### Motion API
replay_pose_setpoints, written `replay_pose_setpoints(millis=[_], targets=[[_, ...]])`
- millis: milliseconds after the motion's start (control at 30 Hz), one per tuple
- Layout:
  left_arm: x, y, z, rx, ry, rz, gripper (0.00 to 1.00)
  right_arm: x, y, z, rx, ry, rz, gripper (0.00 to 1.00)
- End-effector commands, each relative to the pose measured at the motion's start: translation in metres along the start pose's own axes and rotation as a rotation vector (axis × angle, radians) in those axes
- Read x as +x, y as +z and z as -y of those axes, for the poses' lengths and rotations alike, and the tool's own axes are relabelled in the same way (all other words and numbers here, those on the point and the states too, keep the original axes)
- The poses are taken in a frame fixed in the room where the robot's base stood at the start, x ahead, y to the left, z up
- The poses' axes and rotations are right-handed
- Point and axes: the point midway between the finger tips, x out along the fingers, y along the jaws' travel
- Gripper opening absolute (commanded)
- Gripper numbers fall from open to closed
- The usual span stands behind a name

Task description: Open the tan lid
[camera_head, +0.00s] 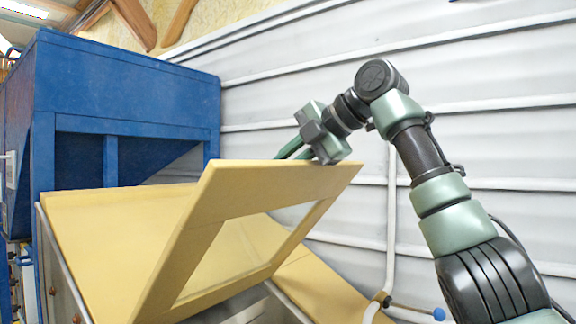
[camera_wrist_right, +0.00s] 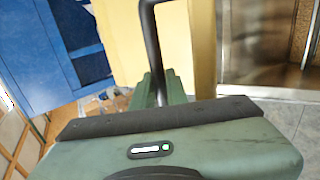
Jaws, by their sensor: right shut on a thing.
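The tan lid (camera_head: 235,190) is a framed panel with a clear window. In the head view it stands raised and tilted on the tan hopper body (camera_head: 110,230), with open space under it. My right gripper (camera_head: 290,150) is at the lid's upper edge, its fingers partly hidden behind it. In the right wrist view the gripper (camera_wrist_right: 160,90) is shut on a dark bar handle (camera_wrist_right: 150,40) in front of the tan lid panel (camera_wrist_right: 125,40). My left gripper is not in view.
A blue steel frame and bin (camera_head: 130,90) stands at the left, close to the hopper. A white ribbed wall (camera_head: 480,130) is behind. A pale pipe (camera_head: 391,220) with a blue-knobbed valve (camera_head: 438,314) is at the lower right. A metal interior (camera_wrist_right: 265,40) shows in the wrist view.

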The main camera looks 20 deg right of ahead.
Motion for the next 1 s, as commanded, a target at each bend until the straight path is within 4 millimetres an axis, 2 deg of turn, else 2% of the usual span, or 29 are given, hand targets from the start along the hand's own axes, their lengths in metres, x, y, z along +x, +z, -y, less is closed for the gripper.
replay_pose_setpoints(millis=[133, 167, 200, 233, 567, 1000], targets=[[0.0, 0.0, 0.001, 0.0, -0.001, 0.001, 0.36, 0.003, 0.001, 0.003, 0.001, -0.007, 0.001, 0.0], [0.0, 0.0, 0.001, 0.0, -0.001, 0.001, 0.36, 0.003, 0.001, 0.003, 0.002, -0.007, 0.001, 0.17], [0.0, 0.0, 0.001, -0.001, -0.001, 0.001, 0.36, 0.003, 0.001, 0.003, 0.002, -0.007, 0.001, 0.28], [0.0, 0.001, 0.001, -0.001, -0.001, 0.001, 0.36, 0.003, 0.001, 0.002, 0.002, -0.006, 0.001, 0.35], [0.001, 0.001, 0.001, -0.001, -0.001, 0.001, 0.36, -0.002, 0.001, 0.001, 0.001, -0.001, 0.0, 0.35], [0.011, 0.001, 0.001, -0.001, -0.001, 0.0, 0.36, -0.065, 0.001, 0.001, 0.001, -0.004, 0.0, 0.35]])
